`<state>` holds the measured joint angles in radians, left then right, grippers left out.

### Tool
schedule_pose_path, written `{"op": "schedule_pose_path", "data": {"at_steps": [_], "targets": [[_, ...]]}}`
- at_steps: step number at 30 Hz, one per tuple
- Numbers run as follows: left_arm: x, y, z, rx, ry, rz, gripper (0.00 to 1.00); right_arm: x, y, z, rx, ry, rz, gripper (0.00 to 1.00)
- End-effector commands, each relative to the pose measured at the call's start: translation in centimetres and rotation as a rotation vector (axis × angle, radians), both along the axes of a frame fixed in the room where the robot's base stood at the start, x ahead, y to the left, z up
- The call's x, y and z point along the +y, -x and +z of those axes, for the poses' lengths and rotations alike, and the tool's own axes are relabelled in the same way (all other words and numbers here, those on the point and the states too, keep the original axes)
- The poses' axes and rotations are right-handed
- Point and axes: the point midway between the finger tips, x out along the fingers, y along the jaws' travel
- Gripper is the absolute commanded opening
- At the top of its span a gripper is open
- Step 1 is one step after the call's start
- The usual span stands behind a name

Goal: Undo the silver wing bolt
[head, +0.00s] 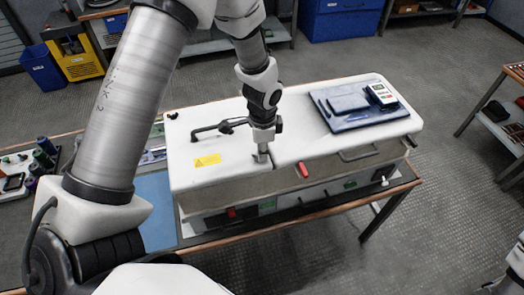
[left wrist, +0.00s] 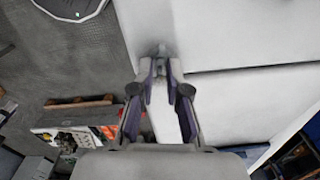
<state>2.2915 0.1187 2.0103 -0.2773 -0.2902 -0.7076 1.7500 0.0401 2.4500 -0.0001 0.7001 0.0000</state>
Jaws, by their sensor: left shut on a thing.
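My left gripper (head: 262,157) reaches down from above onto the front part of the white cabinet lid (head: 225,178). In the left wrist view its two fingertips (left wrist: 160,72) are close together around a small grey metal piece, which looks like the silver wing bolt (left wrist: 161,50). The fingers hide most of the bolt, so its angle and how deep it sits cannot be told. In the head view the bolt is hidden behind the gripper. My right gripper is not in view.
A black handle (head: 215,128) rises from the lid beside the gripper, and a yellow warning label (head: 207,161) lies left of it. A red latch (head: 303,170) is on the cabinet's front edge. A blue mat (head: 345,118) with a meter (head: 381,94) lies at the right.

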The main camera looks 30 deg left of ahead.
Motion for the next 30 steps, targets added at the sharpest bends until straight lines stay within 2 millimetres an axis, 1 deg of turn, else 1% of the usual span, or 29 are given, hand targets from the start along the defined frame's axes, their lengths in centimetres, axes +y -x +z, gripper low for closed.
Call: {"op": "schedule_pose_path", "data": {"at_steps": [1,7,18,20,21,30], "targets": [[0.03,-0.42,0.23,-0.012,0.0,0.017,0.0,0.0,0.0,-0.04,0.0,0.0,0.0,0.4],[0.06,-0.48,0.27,-0.012,0.0,0.063,0.0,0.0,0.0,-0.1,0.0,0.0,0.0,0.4],[0.07,-0.38,0.22,-0.009,0.0,0.068,0.0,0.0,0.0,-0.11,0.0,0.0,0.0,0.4],[0.07,-0.34,0.19,-0.008,0.0,0.068,0.22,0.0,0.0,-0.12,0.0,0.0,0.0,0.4],[0.08,-0.31,0.17,-0.007,0.001,0.068,0.36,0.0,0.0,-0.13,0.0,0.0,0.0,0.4],[0.07,-0.21,0.14,-0.004,0.0,0.068,0.37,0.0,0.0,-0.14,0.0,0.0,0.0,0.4]]}}
